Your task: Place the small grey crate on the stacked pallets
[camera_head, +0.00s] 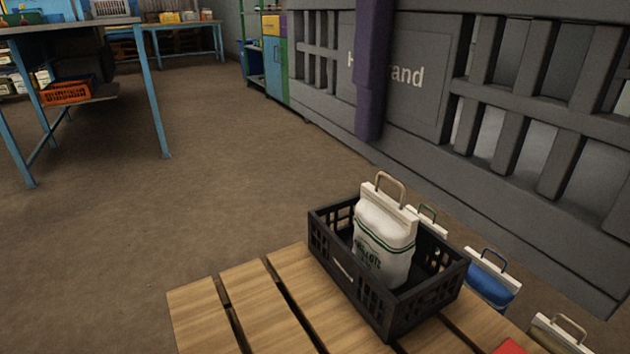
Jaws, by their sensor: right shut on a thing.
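The small grey crate (410,75) fills the upper right, close to the camera, with slatted walls and partly covered lettering. A purple finger of my right gripper (370,110) hangs down over the outside of its near wall; the other finger is hidden. The gripper is shut on that wall. The crate's top and right side run out of view. Wooden slats (235,300), apparently the top of the pallets, lie at the bottom; any stack below is out of view. My left gripper is not in view.
A black crate (335,272) stands on the slats with a white sack (384,238) upright inside. Beside it are a blue sack (490,282) and a pale sack (560,335). The slats' left part is bare. A blue-legged table (155,100) stands far left.

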